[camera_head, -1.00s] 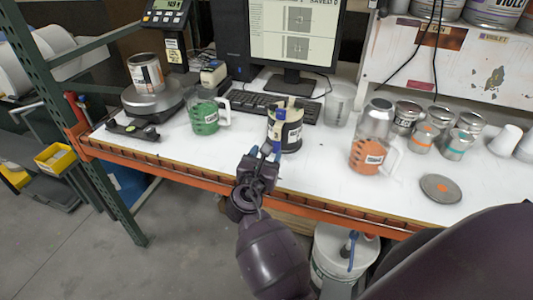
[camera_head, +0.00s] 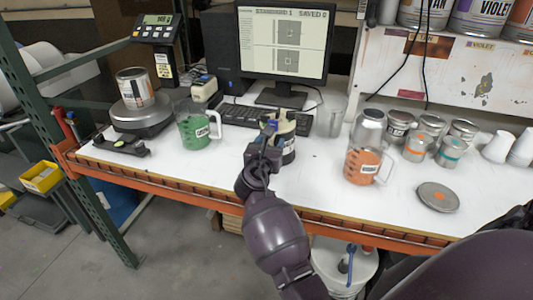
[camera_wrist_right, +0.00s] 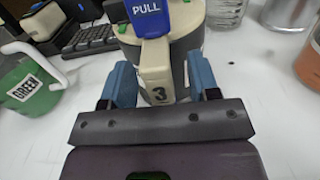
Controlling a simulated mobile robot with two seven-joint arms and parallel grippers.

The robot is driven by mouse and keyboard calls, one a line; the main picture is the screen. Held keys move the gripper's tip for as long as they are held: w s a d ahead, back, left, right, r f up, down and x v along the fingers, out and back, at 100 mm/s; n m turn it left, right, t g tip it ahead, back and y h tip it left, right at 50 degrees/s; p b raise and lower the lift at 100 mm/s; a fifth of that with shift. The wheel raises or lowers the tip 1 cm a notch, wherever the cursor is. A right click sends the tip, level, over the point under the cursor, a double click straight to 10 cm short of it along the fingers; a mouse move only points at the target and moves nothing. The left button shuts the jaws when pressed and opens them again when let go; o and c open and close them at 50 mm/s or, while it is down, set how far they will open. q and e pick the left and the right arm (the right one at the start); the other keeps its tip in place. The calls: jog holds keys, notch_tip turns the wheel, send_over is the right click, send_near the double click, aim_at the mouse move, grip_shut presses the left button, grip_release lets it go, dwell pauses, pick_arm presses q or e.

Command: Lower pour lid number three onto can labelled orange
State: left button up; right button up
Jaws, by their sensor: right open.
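Pour lid number three (camera_wrist_right: 157,72) is cream, marked 3, with a blue PULL lever (camera_wrist_right: 148,16). It sits on a dark can with a pale label, seen in the head view (camera_head: 288,150) on the bench. My right gripper (camera_wrist_right: 162,82) is open, its blue fingers on either side of the lid's numbered part; I cannot tell whether they touch it. In the head view the right gripper (camera_head: 264,150) is in front of that can. Several small cans stand at right, one with an orange band (camera_head: 417,147); I cannot read its label. My left gripper is not in view.
A green jug (camera_head: 192,130) stands to the left, an orange jug (camera_head: 354,165) to the right. A can (camera_head: 135,88) stands on a scale (camera_head: 142,117). A keyboard (camera_head: 240,115) lies behind. The front strip of bench is mostly clear.

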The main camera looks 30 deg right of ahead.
jog(key=shift+w+d, duration=0.15)
jog(key=shift+d, duration=0.05)
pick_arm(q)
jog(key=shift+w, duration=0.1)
pick_arm(e)
jog(key=shift+c, duration=0.4)
grip_shut()
jog(key=c, duration=0.7)
grip_release()
jog(key=shift+c, duration=1.2)
pick_arm(q)
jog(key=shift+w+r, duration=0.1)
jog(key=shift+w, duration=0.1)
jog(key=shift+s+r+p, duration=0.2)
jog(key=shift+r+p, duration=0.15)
jog(key=shift+p, duration=0.1)
pick_arm(e)
jog(key=shift+r, duration=0.4)
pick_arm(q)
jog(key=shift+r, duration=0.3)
pick_arm(e)
jog(key=shift+r, duration=0.15)
